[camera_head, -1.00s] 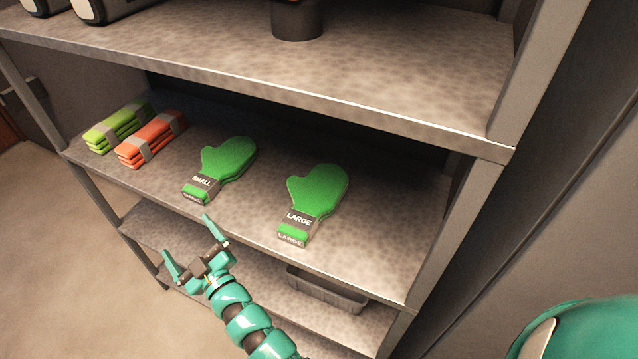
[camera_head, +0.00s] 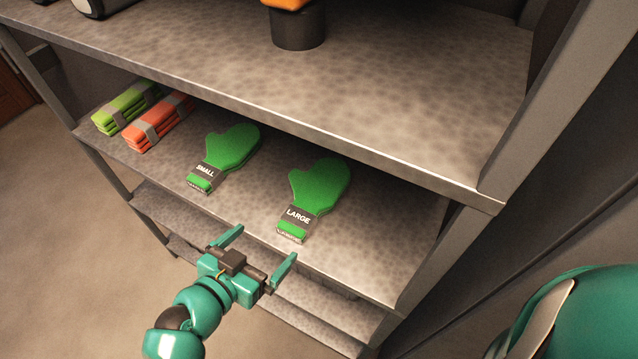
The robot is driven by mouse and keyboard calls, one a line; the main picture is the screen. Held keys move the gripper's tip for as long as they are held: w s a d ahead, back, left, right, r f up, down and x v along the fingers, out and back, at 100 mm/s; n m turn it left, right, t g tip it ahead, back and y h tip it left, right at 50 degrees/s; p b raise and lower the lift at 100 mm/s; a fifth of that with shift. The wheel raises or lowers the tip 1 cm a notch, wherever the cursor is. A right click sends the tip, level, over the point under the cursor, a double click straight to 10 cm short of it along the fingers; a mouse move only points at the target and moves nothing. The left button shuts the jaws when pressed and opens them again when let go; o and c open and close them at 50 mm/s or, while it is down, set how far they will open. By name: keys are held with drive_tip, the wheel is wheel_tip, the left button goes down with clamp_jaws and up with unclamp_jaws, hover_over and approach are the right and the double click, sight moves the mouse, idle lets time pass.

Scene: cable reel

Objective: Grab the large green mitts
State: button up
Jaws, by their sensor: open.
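The large green mitts (camera_head: 320,184) lie on the middle shelf, with a dark band reading LARGE around the cuff end at the shelf's front edge. The small green mitts (camera_head: 233,147) lie to their left, with a band reading SMALL. My gripper (camera_head: 262,246) is open and empty, in front of and a little below the shelf edge. Its fingers point up toward the shelf, and its right fingertip is just below and left of the LARGE band in the picture. I see no contact with either pair.
A green folded stack (camera_head: 124,106) and an orange folded stack (camera_head: 158,122) lie at the shelf's left. The upper shelf (camera_head: 400,95) hangs over the mitts and carries a dark cylinder (camera_head: 298,29). A grey upright (camera_head: 545,110) stands at the right. The shelf right of the large mitts is bare.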

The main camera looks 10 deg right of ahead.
drive_tip(key=p, duration=0.4)
approach(310, 201)
drive_tip(key=x, duration=0.3)
drive_tip(key=shift+a+f, duration=0.15)
drive_tip(key=shift+f, duration=0.1)
drive_tip(key=shift+w+d+p, duration=0.45)
drive_tip(key=shift+w+p, duration=0.05)
drive_tip(key=shift+p, duration=0.05)
drive_tip(key=p+x, duration=0.2)
drive_tip(key=x, duration=0.1)
drive_tip(key=shift+r, duration=0.15)
drive_tip(key=shift+w+d+f, duration=0.25)
drive_tip(key=shift+w+f, duration=0.1)
drive_tip(key=shift+f, duration=0.05)
drive_tip(key=c, duration=0.7)
drive_tip(key=shift+r, duration=0.1)
drive_tip(key=shift+c, duration=0.2)
